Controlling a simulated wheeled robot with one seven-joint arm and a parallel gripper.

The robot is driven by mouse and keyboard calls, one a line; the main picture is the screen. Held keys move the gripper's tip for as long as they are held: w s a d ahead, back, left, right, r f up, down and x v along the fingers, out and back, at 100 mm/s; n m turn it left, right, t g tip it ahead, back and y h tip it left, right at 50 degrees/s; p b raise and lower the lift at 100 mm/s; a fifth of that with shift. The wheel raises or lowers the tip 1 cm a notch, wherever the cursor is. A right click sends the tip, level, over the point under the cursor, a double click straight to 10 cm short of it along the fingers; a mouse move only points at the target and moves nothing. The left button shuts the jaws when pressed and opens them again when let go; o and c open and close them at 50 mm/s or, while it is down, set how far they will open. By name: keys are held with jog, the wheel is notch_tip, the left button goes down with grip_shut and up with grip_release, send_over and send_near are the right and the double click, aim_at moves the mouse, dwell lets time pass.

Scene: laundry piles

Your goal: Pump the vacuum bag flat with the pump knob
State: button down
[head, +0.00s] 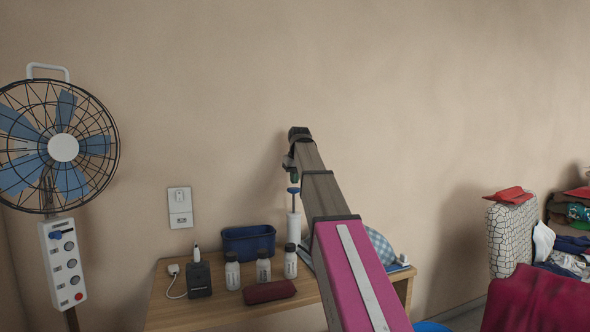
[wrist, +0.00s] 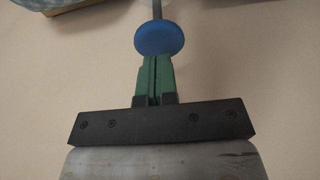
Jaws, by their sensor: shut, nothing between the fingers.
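The blue pump knob (head: 293,190) tops a thin rod on the white upright pump (head: 294,229), which stands on the wooden table. In the wrist view the round knob (wrist: 159,39) lies right at the fingertips. My gripper (head: 294,177) is just above the knob, pointing down, with its green fingers (wrist: 156,60) shut together and empty. I cannot tell whether they touch the knob. A blue-and-white checked bundle (head: 380,246), seemingly the vacuum bag, is on the table right of the pump. My arm hides much of it.
The wooden table (head: 180,313) holds a blue bin (head: 248,242), several small bottles, a dark red case (head: 269,292) and a black charger (head: 199,279). A fan (head: 62,147) stands at left. Laundry piles (head: 563,245) and a patterned hamper (head: 511,238) are at right.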

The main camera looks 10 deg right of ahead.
aim_at(294, 204)
jog(key=shift+f, duration=0.7)
notch_tip(294, 204, down, 8)
jog(key=shift+f, duration=0.1)
dwell(0.3)
jog(key=shift+r, duration=0.3)
jog(key=w+v, duration=0.1)
jog(key=v, duration=1.2)
jog(key=shift+r, duration=0.4)
jog(key=shift+s, duration=0.1)
